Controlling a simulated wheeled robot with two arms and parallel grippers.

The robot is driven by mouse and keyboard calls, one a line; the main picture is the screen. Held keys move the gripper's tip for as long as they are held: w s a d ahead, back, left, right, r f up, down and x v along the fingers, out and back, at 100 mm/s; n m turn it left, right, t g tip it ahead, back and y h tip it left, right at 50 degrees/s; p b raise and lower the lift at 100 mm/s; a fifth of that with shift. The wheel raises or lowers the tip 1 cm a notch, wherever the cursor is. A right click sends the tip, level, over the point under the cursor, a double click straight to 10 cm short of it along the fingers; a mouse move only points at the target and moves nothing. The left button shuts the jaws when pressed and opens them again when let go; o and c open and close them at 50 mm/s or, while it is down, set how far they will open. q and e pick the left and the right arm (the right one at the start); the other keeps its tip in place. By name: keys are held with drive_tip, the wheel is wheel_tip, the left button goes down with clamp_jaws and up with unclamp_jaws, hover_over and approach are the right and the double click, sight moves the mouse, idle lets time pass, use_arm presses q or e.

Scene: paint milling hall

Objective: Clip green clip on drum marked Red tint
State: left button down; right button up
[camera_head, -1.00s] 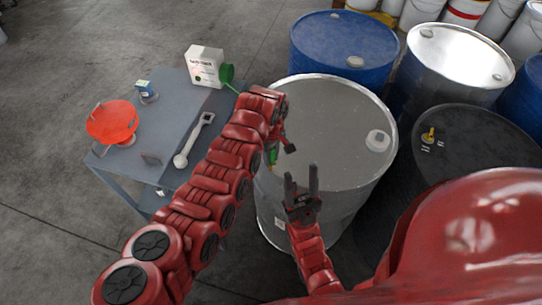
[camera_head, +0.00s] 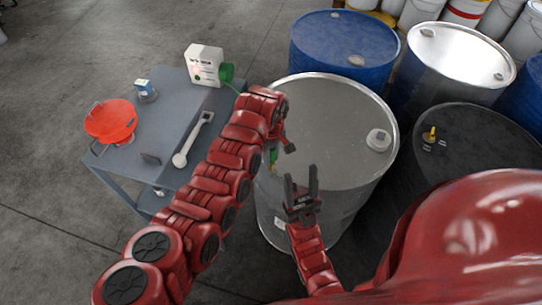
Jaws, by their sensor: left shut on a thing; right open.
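My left gripper (camera_head: 284,146) is at the left rim of the silver drum (camera_head: 325,105), with its arm reaching in from the left. It is shut on a small green clip (camera_head: 272,156), which is partly hidden by the arm. The clip is beside the drum's rim; I cannot tell if they touch. My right gripper (camera_head: 302,182) is open and empty in front of the drum's near side, fingers pointing up. A whitish label (camera_head: 279,222) shows low on the silver drum's side, but its text is too small to read.
A grey table (camera_head: 160,120) stands at left with a red-orange bowl (camera_head: 110,121), a wrench-like tool (camera_head: 194,139), a white box (camera_head: 204,65) and a green roll (camera_head: 227,73). Blue (camera_head: 345,38), bright metal (camera_head: 455,55) and black drums (camera_head: 470,140) crowd the back and right.

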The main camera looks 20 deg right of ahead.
use_arm(q)
drive_tip(key=shift+f+b, duration=0.9)
drive_tip(key=shift+f, duration=0.3)
drive_tip(key=shift+r, duration=0.25)
drive_tip(key=shift+r+p, duration=0.4)
drive_tip(key=shift+r, duration=1.55)
drive_tip(key=shift+f, duration=0.1)
drive_tip(key=shift+f+b, duration=0.4)
drive_tip(key=shift+f, duration=0.15)
drive_tip(key=shift+f+b, duration=0.15)
drive_tip(key=shift+b, duration=0.2)
